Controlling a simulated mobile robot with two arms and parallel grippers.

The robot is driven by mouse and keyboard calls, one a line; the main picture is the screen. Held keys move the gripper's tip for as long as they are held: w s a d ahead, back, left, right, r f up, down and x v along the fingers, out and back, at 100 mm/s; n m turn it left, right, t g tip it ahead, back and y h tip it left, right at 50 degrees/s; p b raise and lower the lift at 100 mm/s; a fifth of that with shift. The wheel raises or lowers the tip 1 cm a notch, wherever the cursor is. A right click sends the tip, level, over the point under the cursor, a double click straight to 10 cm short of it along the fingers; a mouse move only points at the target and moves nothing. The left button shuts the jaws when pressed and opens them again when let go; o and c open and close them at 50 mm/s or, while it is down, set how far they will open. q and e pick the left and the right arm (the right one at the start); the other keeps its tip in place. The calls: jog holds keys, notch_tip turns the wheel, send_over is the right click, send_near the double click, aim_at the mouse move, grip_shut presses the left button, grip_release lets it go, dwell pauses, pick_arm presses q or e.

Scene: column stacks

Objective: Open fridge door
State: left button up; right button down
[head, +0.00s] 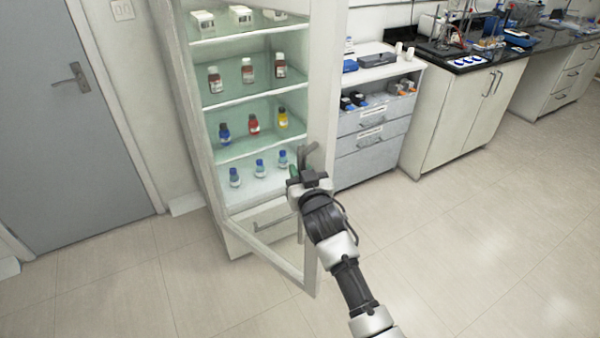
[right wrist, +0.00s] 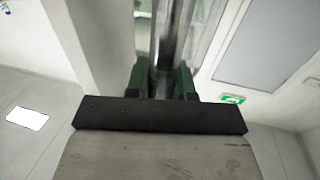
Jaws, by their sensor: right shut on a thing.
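The fridge (head: 192,130) is a tall white cabinet with glass shelves. Its door (head: 322,95) has a white frame and a glass pane and stands open, swung out toward me. The door handle (head: 307,152) is a grey bar on the right edge of the door; it also shows in the right wrist view (right wrist: 166,40) as a metal bar. My right gripper (head: 298,172) is at the handle, and in the right wrist view its green fingers (right wrist: 162,82) are on both sides of the bar, shut on it. My left gripper is in neither view.
Several bottles, such as a red one (head: 254,125), and white boxes stand on the fridge shelves. A grey drawer cabinet (head: 372,140) and a bench with a dark top (head: 470,65) are to the right. A grey room door (head: 60,120) is at left. The tiled floor (head: 470,230) in front is clear.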

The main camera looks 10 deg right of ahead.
jog(key=c, duration=1.4)
grip_release()
jog(key=shift+d+f, duration=0.15)
jog(key=shift+d, duration=0.05)
jog(key=o, duration=0.4)
jog(key=shift+s+d+r, duration=0.15)
jog(key=shift+s+r, duration=0.05)
jog(key=shift+s, duration=0.1)
jog(key=shift+o, duration=0.2)
jog(key=s+d+b, duration=0.2)
jog(key=s, duration=0.8)
jog(key=shift+s, duration=0.3)
jog(key=shift+c, duration=0.2)
